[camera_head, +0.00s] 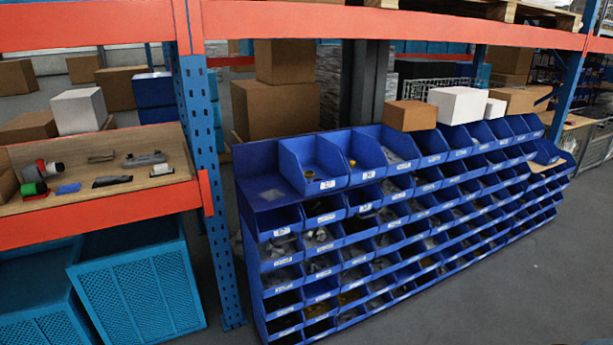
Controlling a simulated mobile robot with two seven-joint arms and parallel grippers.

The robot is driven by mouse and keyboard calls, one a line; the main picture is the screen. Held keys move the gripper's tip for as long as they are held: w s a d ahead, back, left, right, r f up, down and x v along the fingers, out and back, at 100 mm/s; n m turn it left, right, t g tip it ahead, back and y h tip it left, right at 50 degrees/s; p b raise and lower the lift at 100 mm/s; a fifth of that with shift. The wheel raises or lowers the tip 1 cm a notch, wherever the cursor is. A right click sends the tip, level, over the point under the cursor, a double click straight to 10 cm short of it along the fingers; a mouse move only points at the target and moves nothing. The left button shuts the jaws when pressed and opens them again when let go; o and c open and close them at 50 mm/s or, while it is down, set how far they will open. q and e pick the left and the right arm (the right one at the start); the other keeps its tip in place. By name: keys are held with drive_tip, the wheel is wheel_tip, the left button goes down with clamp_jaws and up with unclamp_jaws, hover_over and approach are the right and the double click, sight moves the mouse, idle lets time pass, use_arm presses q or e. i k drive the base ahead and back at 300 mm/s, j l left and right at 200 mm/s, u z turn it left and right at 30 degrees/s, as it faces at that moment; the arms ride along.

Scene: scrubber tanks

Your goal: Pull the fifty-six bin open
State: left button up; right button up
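A blue bin rack (253,160) stands on the floor in the middle and right of the head view, filled with rows of small open-front blue bins. The bins carry small white labels, too small here to read surely, so I cannot tell which one is fifty-six. The top row's leftmost visible bin (312,178) looks empty and seems to stand further forward than its neighbours. Left of it is a bare stretch of blue shelf. Several lower bins hold small parts. Neither of my grippers is in view.
An orange and blue shelf frame (199,130) stands left of the rack, with loose tools (145,160) on its board and teal crates (140,285) below. Cardboard boxes (276,108) stand behind the rack, and a white box (457,104) sits at its top. The grey floor (500,300) in front is clear.

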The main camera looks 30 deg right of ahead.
sight(373, 198)
drive_tip(key=z, duration=0.9)
drive_tip(key=i+j, duration=0.15)
drive_tip(key=i, duration=0.15)
drive_tip(key=i+j+z, duration=0.1)
drive_tip(key=i, duration=0.15)
